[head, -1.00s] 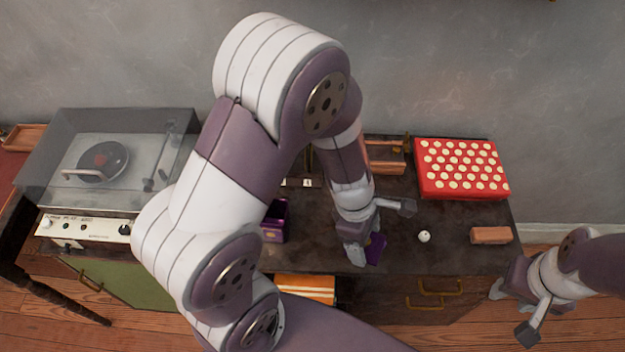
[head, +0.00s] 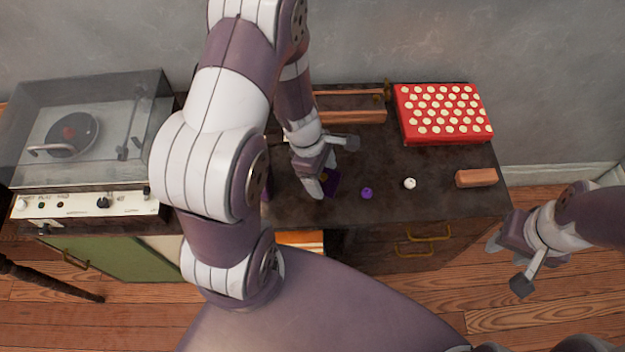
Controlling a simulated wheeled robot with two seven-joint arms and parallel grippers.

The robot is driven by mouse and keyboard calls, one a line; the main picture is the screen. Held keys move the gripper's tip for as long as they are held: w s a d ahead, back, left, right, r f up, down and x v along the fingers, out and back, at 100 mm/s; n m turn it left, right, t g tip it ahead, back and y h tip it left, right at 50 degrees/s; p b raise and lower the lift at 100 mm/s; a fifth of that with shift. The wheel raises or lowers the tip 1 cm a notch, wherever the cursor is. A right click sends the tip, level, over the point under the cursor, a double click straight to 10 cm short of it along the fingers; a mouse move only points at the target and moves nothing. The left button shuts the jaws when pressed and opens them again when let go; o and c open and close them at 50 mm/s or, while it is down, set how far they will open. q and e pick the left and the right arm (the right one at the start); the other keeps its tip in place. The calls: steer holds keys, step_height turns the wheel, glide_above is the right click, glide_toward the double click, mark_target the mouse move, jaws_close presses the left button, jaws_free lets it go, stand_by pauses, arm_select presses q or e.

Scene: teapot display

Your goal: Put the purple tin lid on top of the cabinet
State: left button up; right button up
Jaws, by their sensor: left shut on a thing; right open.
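The purple lid (head: 332,183) is held by my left gripper (head: 329,168), which is shut on it over the middle of the dark cabinet top (head: 440,202). Whether the lid touches the surface is unclear. A small purple round piece (head: 367,193) lies on the cabinet just right of the lid. The purple tin is almost wholly hidden behind my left arm. My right gripper (head: 508,264) is open and empty, off the cabinet's right front corner.
A red box with white dots (head: 443,113) stands at the back right. A small white ball (head: 409,183) and a brown block (head: 476,177) lie in front of it. A record player (head: 85,140) stands at left. Bare cabinet top surrounds the small pieces.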

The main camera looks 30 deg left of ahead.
arm_select(q)
steer(key=shift+a+f, duration=0.55)
steer(key=shift+a, duration=0.3)
step_height(320, 180, down, 4)
steer(key=shift+a+r+b, duration=0.1)
steer(key=shift+b, duration=0.65)
